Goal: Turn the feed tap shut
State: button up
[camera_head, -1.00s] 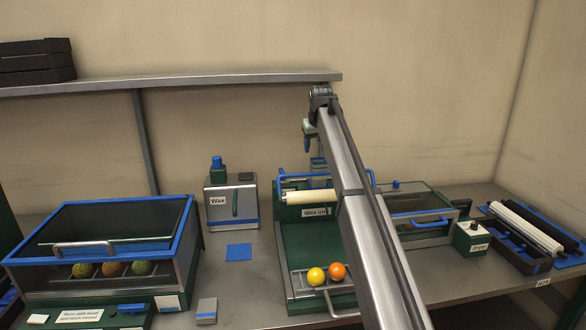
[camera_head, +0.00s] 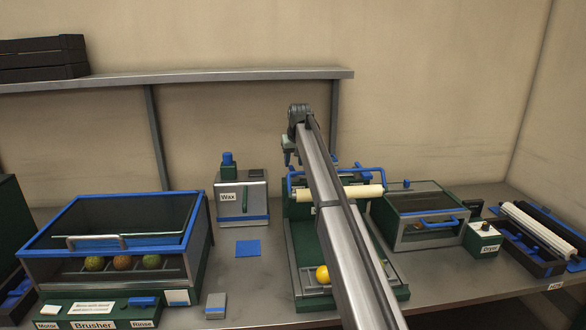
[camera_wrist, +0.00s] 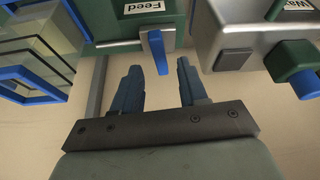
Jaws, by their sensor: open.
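The feed tap shows in the wrist view as a blue lever (camera_wrist: 156,52) below the white "Feed" label (camera_wrist: 142,5) on a green housing (camera_wrist: 110,22). My gripper (camera_wrist: 159,68) is open, with its two blue fingers apart. The lever's lower end shows between the fingertips in the picture, with a gap on each side; I cannot tell how deep it sits between them. In the head view my gripper (camera_head: 288,152) is small, beside the upper end of my arm, and the feed tap cannot be made out there.
In the wrist view a grey wax box (camera_wrist: 240,45) with a blue knob stands close on the right, and blue-framed panels (camera_wrist: 35,50) are at the left.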

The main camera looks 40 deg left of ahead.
aim_at(293, 169)
jog(key=shift+x, duration=2)
jog(key=shift+c, duration=0.3)
grip_shut()
